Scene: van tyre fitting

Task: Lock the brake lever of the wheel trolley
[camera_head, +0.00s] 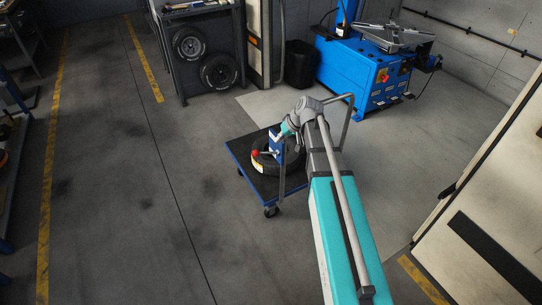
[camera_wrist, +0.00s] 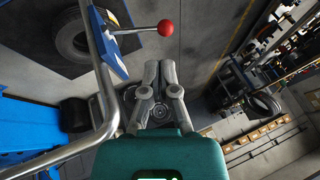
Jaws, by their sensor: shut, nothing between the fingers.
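The wheel trolley (camera_head: 246,174) stands on the floor in the head view, a low blue-edged platform with a dark top. Its brake lever ends in a red ball knob (camera_head: 255,153). In the wrist view the lever is a thin metal rod reaching right from a blue bracket (camera_wrist: 108,45) to the red knob (camera_wrist: 167,27). My gripper (camera_wrist: 159,66) is shut and empty, its fingertips just below the knob in the picture, with a visible gap.
A tyre (camera_head: 263,166) lies on the trolley. Its grey tubular handle (camera_wrist: 101,60) runs close left of my gripper. A blue tyre machine (camera_head: 345,75) and black bin (camera_head: 299,64) stand behind. A white van door (camera_head: 490,200) is at right. Floor left of the trolley is clear.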

